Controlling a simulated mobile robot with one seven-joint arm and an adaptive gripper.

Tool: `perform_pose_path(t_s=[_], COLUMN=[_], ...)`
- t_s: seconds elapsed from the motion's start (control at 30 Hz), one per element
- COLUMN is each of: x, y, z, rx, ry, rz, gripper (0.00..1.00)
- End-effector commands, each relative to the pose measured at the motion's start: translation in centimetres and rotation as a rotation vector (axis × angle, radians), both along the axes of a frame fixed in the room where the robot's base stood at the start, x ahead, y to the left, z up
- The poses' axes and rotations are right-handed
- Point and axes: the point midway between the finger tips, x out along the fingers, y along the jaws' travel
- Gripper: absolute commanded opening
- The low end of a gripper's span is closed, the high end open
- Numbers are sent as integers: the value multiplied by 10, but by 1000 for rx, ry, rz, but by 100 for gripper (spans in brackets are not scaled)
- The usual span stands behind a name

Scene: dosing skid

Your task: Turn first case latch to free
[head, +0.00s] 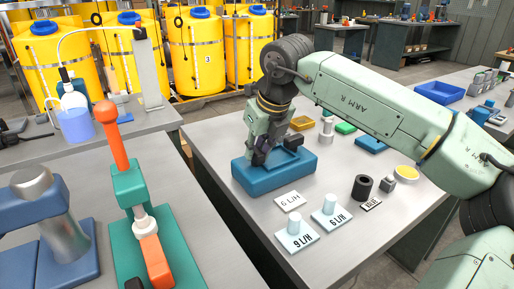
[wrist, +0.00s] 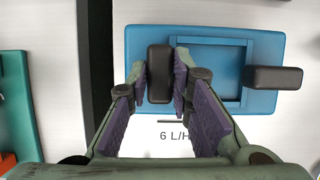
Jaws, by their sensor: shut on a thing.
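The blue case (head: 300,172) sits on the grey table in the head view, and it also shows in the wrist view (wrist: 262,34). In the wrist view a black latch (wrist: 159,72) on the left part of the case lies lengthwise between the purple pads of my gripper (wrist: 165,85). My gripper is shut on this latch. A second black latch (wrist: 272,78) lies crosswise at the right edge of the case, apart from my gripper. In the head view my gripper (head: 262,152) points down onto the case and hides most of the first latch.
A 6 L/H card (head: 290,201) lies in front of the case. Two white cylinders stand on cards, one marked 9 L/H (head: 297,237). A black cylinder (head: 362,187) and small trays lie to the right. A green-and-orange press (head: 130,195) stands on the left bench, across a gap.

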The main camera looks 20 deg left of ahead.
Motion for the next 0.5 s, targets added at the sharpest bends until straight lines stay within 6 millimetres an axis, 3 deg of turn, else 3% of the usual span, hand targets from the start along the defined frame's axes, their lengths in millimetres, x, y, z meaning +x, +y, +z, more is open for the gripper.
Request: perform_pose_path(t_s=[0.07,0.1,0.37,0.5], x=[0,0,0,0], y=[0,0,0,0], z=[0,0,0,0], rx=[0,0,-1,-1], ry=[-2,-2,-1,-1], rz=[1,1,1,1], gripper=[0,21,39,40])
